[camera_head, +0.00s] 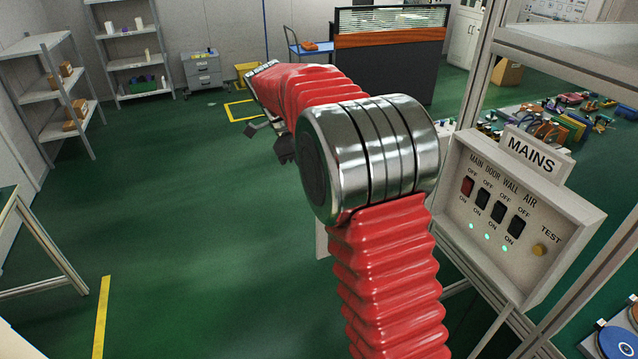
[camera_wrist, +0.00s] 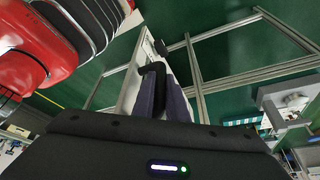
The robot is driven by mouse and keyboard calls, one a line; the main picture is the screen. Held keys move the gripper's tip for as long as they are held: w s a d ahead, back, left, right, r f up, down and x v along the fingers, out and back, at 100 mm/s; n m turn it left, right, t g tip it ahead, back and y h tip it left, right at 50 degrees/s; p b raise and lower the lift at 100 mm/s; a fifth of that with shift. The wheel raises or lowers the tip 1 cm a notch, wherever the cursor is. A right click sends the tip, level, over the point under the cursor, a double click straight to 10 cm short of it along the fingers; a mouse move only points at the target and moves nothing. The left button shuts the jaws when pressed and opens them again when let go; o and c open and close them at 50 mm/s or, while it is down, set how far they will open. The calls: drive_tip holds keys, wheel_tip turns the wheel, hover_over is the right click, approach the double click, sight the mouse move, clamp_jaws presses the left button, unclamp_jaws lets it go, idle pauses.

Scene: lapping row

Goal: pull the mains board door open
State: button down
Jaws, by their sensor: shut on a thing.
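The mains board (camera_head: 525,215), a pale box under a MAINS sign, stands at the right in the head view. Its face shows a red switch, several black switches, green lights and a yellow TEST button, uncovered. A pale panel edge (camera_head: 321,242), which looks like its door swung out, shows left of my arm; most of it is hidden. In the wrist view the pale door (camera_wrist: 130,88) is seen nearly edge-on beside my gripper (camera_wrist: 168,85). The dark fingers are closed at its edge, apparently on the handle; the exact contact is hard to see. In the head view my arm hides the fingertips.
Metal frame posts (camera_head: 478,75) stand beside the board. A bench with coloured parts (camera_head: 560,120) is behind it. A table (camera_head: 30,245) stands at the left, shelves (camera_head: 55,85) at the far left. The green floor (camera_head: 190,220) between is clear.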

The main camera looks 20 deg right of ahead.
drive_tip(key=shift+w+d, duration=0.1)
idle(0.3)
drive_tip(key=c, duration=1.8)
unclamp_jaws()
drive_tip(key=shift+o, duration=0.2)
drive_tip(key=shift+w, duration=0.1)
drive_tip(key=shift+a+r, duration=0.2)
drive_tip(key=shift+r, duration=0.1)
drive_tip(key=v, duration=1.3)
